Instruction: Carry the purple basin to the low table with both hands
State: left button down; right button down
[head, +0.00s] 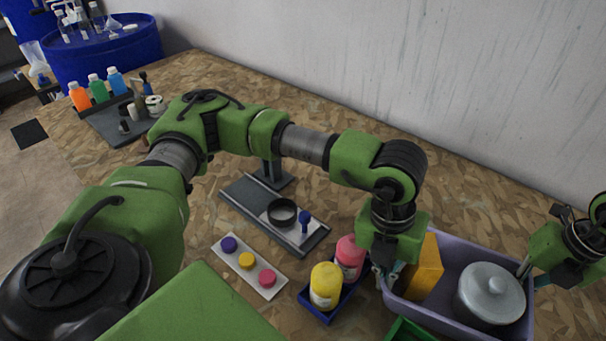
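The purple basin (459,243) stands at the lower right on the wood-chip board surface. It holds a grey lidded pot (491,292) and an orange-yellow box (428,268). My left gripper (386,278) points down at the basin's left rim, with its fingertips close to the wall. My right gripper (527,272) is at the basin's right side, its fingertips by the right rim near the pot. The frame does not clearly show whether either gripper is closed on the rim. I cannot make out a separate low table.
A blue tray (325,316) with a yellow bottle (325,287) and a pink bottle (349,258) stands just left of the basin. A green container (410,331) is in front. A white strip (249,266) with coloured caps and a grey fixture (250,194) lie further left. A wall runs behind.

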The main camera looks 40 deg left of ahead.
pick_arm(q)
jog(key=c, duration=2.3)
grip_release()
pick_arm(e)
jog(key=c, duration=2.3)
grip_release()
jog(key=shift+d, duration=0.15)
jog(key=shift+r, duration=0.15)
pick_arm(q)
jog(key=r, duration=0.4)
jog(key=a+r, duration=0.1)
jog(key=r, duration=0.7)
jog(key=shift+s+a, duration=0.2)
jog(key=shift+a, duration=0.15)
pick_arm(e)
jog(key=r, duration=0.4)
jog(key=d+r, duration=0.1)
jog(key=r, duration=0.6)
jog(key=shift+w+d+r, duration=0.15)
jog(key=shift+d+r, duration=0.05)
jog(key=shift+r, duration=0.1)
pick_arm(q)
jog(key=shift+f, duration=0.1)
